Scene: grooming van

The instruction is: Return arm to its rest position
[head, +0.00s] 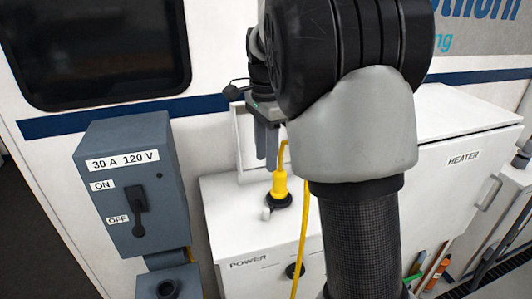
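My arm fills the middle and right of the head view, its thick links in the foreground. My gripper (267,147) hangs fingers down at the far side of the arm, in front of the van wall. It appears just above and left of a yellow plug (280,186). The fingers are seen nearly edge-on and partly overlap, so their gap is unclear. No object shows in them. The yellow plug stands upright in a dark round socket on top of the white POWER box (230,215). A yellow cord (302,235) loops from the plug and hangs down the box front.
A grey switch box (160,170) labelled 30 A 120 V is at left, its black lever (139,218) pointing down beside OFF. A grey socket box (168,285) sits below. A white HEATER cabinet (460,175) stands at right. A dark window (95,45) is upper left.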

